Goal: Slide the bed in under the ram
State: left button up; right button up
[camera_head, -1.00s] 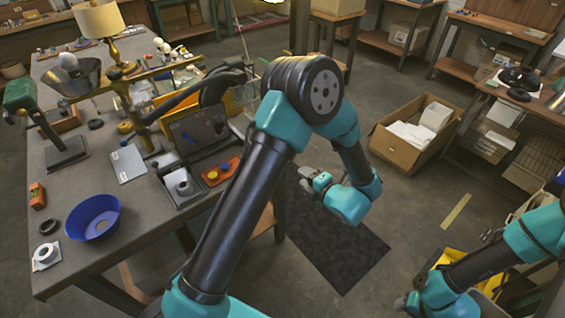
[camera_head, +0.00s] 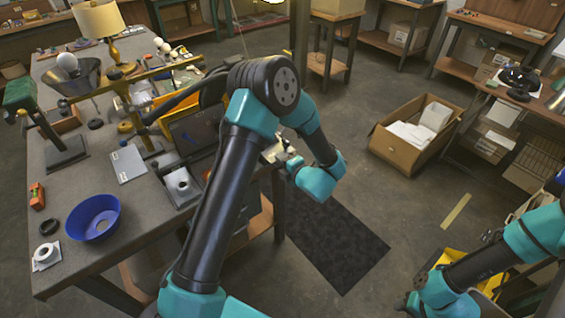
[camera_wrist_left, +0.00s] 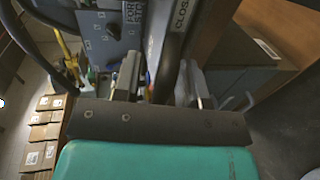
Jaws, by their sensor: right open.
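My left gripper (camera_head: 286,161) hangs at the table's right edge in the head view. A grey panel with a black lever, likely the press (camera_head: 192,132), stands on the table behind my left arm. A grey block with a pale round piece (camera_head: 181,187) sits before it; I cannot tell whether this is the bed. The ram cannot be made out. My right gripper (camera_head: 404,302) is open, low at right.
A brass lamp (camera_head: 100,25) stands behind. A cardboard box (camera_head: 400,150) and dark mat (camera_head: 335,240) lie on the floor.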

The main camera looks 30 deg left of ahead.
aim_at(272, 153)
pick_arm(q)
jog(key=shift+c, duration=0.5)
jog(key=shift+r, duration=0.1)
grip_shut()
jog(key=shift+r, duration=0.1)
jog(key=shift+r+x, duration=0.2)
jog(key=shift+x, duration=0.85)
jog(key=shift+r+x, duration=0.25)
jog(key=shift+x, duration=0.8)
jog(key=shift+w, duration=0.15)
jog(key=shift+r, duration=0.1)
jog(key=shift+o, duration=0.3)
grip_release()
jog(key=shift+o, duration=0.2)
